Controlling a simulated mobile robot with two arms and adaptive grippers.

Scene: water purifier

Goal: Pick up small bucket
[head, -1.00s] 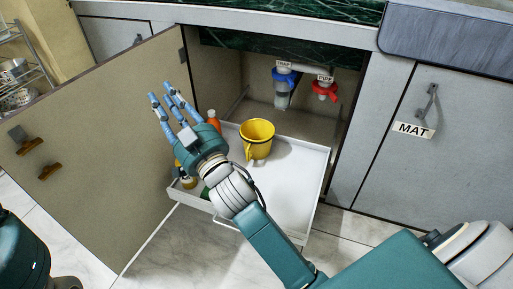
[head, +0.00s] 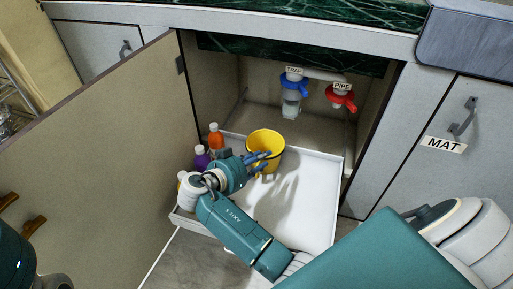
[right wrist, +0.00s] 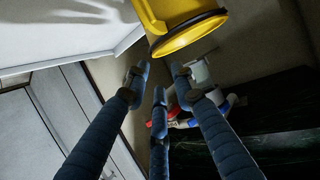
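The small yellow bucket (head: 267,140) stands upright on the white pull-out tray (head: 322,195) under the counter. My right gripper (head: 263,161) is at the bucket's near side, its blue fingers overlapping the bucket's lower part in the head view. In the right wrist view the bucket (right wrist: 182,20) is at the top, just beyond the spread fingertips (right wrist: 160,76), with nothing between them. I cannot tell whether a finger touches it. My left gripper is out of view.
An orange bottle (head: 216,137) and a purple bottle (head: 202,158) stand at the tray's left. A blue trap valve (head: 294,86) and red pipe valve (head: 341,97) hang behind. The open cabinet door (head: 100,170) is on the left. The tray's right side is clear.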

